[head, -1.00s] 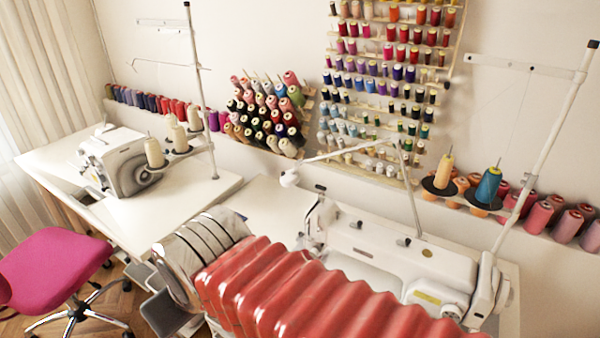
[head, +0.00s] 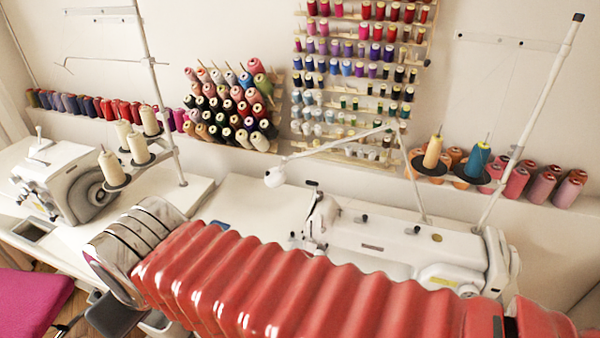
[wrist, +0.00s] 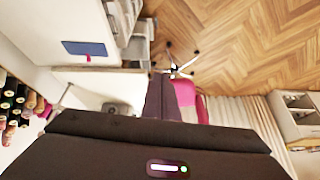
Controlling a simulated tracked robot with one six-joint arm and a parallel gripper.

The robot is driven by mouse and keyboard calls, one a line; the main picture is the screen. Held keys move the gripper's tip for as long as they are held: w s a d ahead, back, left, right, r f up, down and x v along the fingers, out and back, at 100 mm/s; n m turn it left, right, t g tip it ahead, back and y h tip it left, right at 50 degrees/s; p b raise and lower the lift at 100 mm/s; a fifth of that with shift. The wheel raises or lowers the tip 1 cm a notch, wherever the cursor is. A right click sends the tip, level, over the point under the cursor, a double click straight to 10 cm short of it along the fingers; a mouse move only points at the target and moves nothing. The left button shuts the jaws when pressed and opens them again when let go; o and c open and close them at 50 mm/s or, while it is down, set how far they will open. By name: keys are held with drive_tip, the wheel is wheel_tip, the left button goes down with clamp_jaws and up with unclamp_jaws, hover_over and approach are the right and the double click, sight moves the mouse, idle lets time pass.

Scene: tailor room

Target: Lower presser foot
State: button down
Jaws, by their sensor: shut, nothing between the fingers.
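The white sewing machine (head: 385,235) stands on a white table at centre right in the head view. Its needle end (head: 318,218) is at the left of its body. The presser foot and its lever are too small or too hidden to make out there. My red ribbed arm crosses in front and covers the lower part of the machine. My gripper (wrist: 168,92) shows dark in the wrist view, shut and empty. It points towards the floor and a pink chair, with no sewing machine part between or at its fingers.
A second machine (head: 65,180) stands at the left. Thread cones (head: 122,150) and a spool rack (head: 360,70) are behind. A thin lamp arm (head: 335,143) reaches over the machine. The pink chair (head: 35,300) is at lower left. A blue patch (wrist: 85,48) lies on a white tabletop.

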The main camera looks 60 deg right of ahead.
drive_tip(key=shift+w+d, duration=0.1)
idle(0.3)
drive_tip(key=w+d+r+g+h, duration=0.1)
drive_tip(key=w+d+r, duration=0.1)
drive_tip(key=d, duration=0.6)
drive_tip(key=w+d+r+g+h, duration=0.1)
drive_tip(key=w+d+r, duration=0.1)
drive_tip(key=d, duration=0.6)
drive_tip(key=w+d+r+g+h, duration=0.1)
drive_tip(key=w+d+r, duration=0.1)
drive_tip(key=d, duration=0.6)
drive_tip(key=s+d+n+g, duration=0.1)
drive_tip(key=s+d, duration=0.4)
drive_tip(key=d, duration=0.7)
drive_tip(key=s+d+g, duration=0.1)
drive_tip(key=s+d, duration=0.5)
drive_tip(key=d, duration=0.6)
drive_tip(key=shift+d+f+n, duration=0.15)
drive_tip(key=shift+d+n, duration=0.25)
drive_tip(key=shift+s, duration=0.1)
